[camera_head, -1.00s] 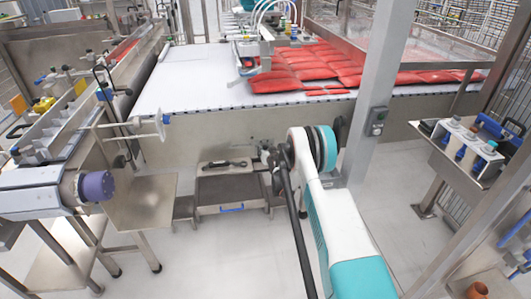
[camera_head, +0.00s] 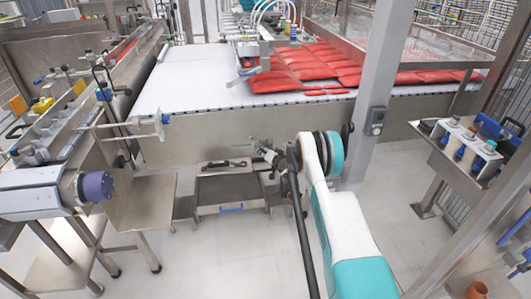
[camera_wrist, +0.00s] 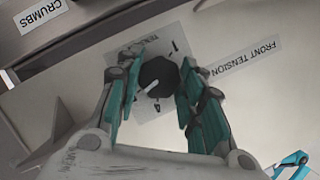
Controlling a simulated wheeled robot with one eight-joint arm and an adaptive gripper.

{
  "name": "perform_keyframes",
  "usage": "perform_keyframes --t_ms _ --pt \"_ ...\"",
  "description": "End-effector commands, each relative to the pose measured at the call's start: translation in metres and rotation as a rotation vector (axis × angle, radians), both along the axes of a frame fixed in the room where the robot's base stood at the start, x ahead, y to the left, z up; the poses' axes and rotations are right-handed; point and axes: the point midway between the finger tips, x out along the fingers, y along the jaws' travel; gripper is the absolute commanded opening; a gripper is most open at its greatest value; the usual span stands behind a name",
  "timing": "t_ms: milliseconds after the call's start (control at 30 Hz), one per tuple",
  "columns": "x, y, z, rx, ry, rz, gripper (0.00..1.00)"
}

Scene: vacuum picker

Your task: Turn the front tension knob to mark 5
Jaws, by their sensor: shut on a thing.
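The front tension knob (camera_wrist: 157,76) is dark and many-sided, set on a pale dial plate (camera_wrist: 146,50) with dark tick marks and a figure that looks like a 4 near its lower side. My gripper (camera_wrist: 158,73) has its teal-padded fingers on both sides of the knob and is shut on it. The label reading "FRONT TENSION" (camera_wrist: 242,58) is to the right of the dial. Which mark the knob points to cannot be told. In the head view my gripper (camera_head: 264,151) is at the metal front panel (camera_head: 215,135) below the belt; the knob is not distinguishable there.
A label reading "CRUMBS" (camera_wrist: 40,14) is at the upper left of the wrist view. A dark tray with a blue handle (camera_head: 231,208) sits low below the panel. A steel post (camera_head: 384,90) stands close right of my arm. Red packs (camera_head: 320,65) lie on the white belt (camera_head: 190,80).

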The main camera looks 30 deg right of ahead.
Motion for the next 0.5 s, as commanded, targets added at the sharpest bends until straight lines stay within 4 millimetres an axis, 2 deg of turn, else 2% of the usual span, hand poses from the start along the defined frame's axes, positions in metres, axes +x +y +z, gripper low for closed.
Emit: perform_keyframes --t_ms 233,267,333,500 --pt "-0.0002 -0.0001 -0.0003 -0.001 0.001 0.000 0.11" --pt "-0.0002 0.0000 -0.0004 -0.001 0.001 0.000 0.40" --pt "-0.0002 -0.0002 -0.0004 -0.001 0.001 0.000 0.56" --pt "-0.0002 -0.0002 -0.0002 -0.001 0.001 0.000 0.56"
